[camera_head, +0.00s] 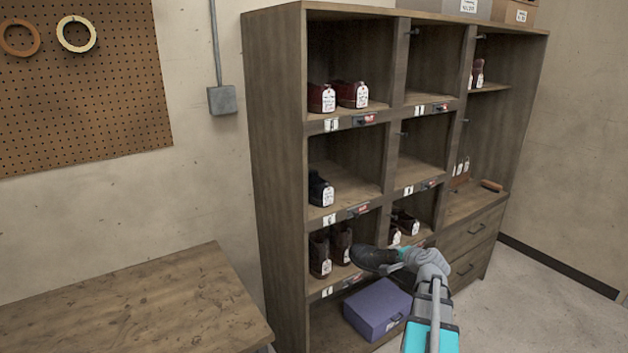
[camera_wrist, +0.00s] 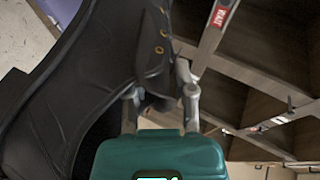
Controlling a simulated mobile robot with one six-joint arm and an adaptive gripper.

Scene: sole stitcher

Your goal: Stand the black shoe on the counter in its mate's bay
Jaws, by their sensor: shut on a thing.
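The held black shoe (camera_head: 370,256) is in my gripper (camera_head: 394,267), in front of the lower part of the wooden cubby shelf. Its toe points left in the head view. In the wrist view the shoe (camera_wrist: 70,90) fills the left side, with brass eyelets near the fingers. My gripper (camera_wrist: 160,98) is shut on its upper edge. A single black shoe (camera_head: 318,190) with a white tag stands at the left of the left column's middle bay. Bare shelf floor (camera_head: 352,188) shows to its right. The counter (camera_head: 130,310) at lower left is bare where visible.
Brown boots (camera_head: 331,250) stand in the bay below, partly behind the held shoe. Red-brown shoes (camera_head: 337,96) stand in the bay above. Dark shoes (camera_head: 404,224) fill part of the lower middle bay. A purple box (camera_head: 378,309) sits at the bottom.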

